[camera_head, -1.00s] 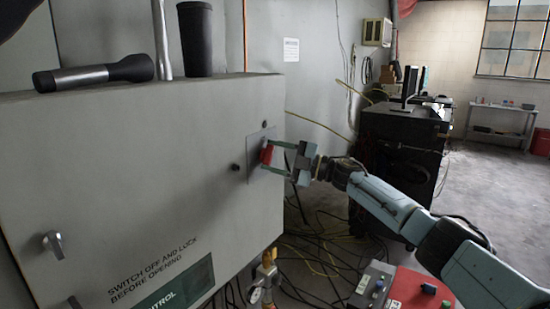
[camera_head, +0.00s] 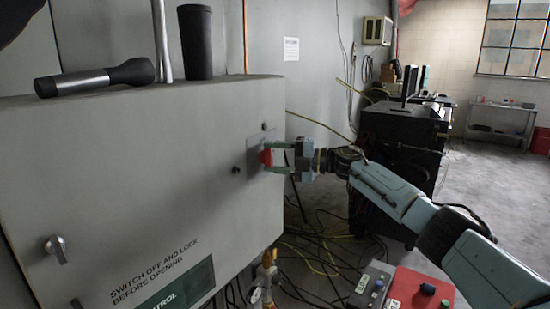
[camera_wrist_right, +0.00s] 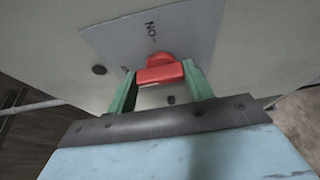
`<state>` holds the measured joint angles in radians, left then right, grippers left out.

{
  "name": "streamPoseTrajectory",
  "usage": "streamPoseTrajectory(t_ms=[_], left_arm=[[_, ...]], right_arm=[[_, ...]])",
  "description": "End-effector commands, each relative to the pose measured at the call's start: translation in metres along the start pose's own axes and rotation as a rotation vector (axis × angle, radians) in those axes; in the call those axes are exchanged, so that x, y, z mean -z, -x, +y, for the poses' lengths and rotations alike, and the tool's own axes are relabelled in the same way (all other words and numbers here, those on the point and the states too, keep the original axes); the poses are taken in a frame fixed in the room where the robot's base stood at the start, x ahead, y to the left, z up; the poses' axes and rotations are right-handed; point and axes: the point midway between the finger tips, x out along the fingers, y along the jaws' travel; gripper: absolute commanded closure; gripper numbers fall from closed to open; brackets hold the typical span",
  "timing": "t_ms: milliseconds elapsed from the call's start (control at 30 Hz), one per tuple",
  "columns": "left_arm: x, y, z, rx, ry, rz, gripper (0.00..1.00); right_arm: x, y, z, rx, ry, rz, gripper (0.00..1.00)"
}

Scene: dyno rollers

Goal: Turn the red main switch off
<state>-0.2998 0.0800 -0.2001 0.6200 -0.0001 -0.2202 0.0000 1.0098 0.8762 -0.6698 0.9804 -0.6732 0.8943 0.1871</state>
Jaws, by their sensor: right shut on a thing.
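The red main switch (camera_head: 265,157) sits on a light plate (camera_head: 254,167) on the front of a grey control cabinet (camera_head: 120,185). In the right wrist view, the red handle (camera_wrist_right: 160,74) lies between the two green fingertips (camera_wrist_right: 160,80). The plate (camera_wrist_right: 155,35) there is tilted relative to my gripper and carries the letters "ON", seen upside down. The gripper hides part of the plate. My left gripper is not in view.
A flashlight (camera_head: 95,77) and a dark cup (camera_head: 196,42) stand or lie on the cabinet top. A grey knob (camera_head: 56,248) is on the cabinet's left. Loose cables (camera_head: 318,245) cover the floor. A red box with buttons (camera_head: 415,290) is below my right arm.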

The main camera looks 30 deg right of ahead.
Motion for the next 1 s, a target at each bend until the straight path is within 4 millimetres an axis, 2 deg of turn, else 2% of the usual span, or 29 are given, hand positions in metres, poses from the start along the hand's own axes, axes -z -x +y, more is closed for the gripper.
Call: streamPoseTrajectory(t_ms=[267, 300, 433, 767, 867, 1000], left_arm=[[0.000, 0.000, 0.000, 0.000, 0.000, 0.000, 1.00], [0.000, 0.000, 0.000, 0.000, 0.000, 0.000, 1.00], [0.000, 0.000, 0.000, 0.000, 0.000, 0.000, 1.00], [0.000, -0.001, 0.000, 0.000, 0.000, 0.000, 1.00], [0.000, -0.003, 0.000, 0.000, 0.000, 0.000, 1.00], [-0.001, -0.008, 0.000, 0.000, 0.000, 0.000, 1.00]], right_arm=[[0.000, 0.000, -0.001, 0.003, 0.005, 0.000, 0.72], [0.000, 0.000, -0.001, 0.003, 0.005, 0.000, 0.45], [0.000, 0.000, -0.001, 0.002, 0.004, 0.000, 0.28], [0.000, 0.003, -0.001, 0.001, 0.002, -0.001, 0.27], [-0.001, 0.012, -0.002, 0.003, 0.002, -0.002, 0.27], [-0.001, 0.038, -0.003, 0.004, 0.002, -0.004, 0.27]])
